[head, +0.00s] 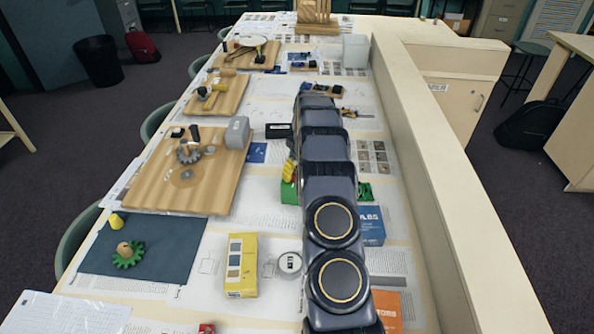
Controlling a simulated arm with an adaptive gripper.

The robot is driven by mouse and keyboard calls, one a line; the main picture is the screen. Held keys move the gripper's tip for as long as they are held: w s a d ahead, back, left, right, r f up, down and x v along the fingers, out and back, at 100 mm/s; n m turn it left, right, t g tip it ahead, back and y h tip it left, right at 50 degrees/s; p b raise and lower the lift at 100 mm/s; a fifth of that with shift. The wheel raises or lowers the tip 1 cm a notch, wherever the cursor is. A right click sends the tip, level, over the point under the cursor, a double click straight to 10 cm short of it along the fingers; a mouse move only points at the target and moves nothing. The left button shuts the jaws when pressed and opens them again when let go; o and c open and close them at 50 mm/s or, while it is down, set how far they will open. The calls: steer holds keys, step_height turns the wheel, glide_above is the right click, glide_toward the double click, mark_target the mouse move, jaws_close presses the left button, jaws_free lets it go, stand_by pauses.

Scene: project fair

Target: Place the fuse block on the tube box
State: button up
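My arm reaches forward over the table, and its own links hide its end, so I cannot see my gripper. No thing here is plainly marked as the fuse block. A small black block with a pale face (279,131) sits just left of my arm and may be it. The tube box is not certain either. A yellow box with dark square pictures (242,265) stands at the near middle, left of my arm, with nothing on top. A blue box with letters ending in LBS (371,226) is partly hidden right of my arm.
A green item with yellow parts (288,180) is partly behind my arm. A round white-topped gauge (290,264) stands beside the yellow box. An orange box (388,311) is at the near right. Wooden boards with parts (165,190) line the left. A long ledge (440,180) bounds the right.

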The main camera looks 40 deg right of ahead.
steer(key=shift+f, duration=0.1)
steer(key=o, duration=1.1)
step_height(320, 180, up, 12)
steer(key=s, duration=0.2)
steer(key=s+a+r+g, duration=0.1)
steer(key=s+a+r, duration=0.25)
steer(key=a, duration=0.45)
steer(key=s+a+r+y, duration=0.1)
steer(key=s+a+r, duration=0.1)
steer(key=a+r, duration=0.35)
steer(key=s+a+r+g, duration=0.1)
steer(key=s+a+r, duration=0.15)
steer(key=a, duration=0.75)
steer(key=s+a, duration=0.5)
steer(key=s, duration=0.7)
steer(key=s+a+g+h, duration=0.1)
steer(key=s+a, duration=0.4)
steer(key=s, duration=0.7)
steer(key=shift+s+a+f, duration=0.25)
steer(key=shift+s+f, duration=0.1)
steer(key=shift+f, duration=0.05)
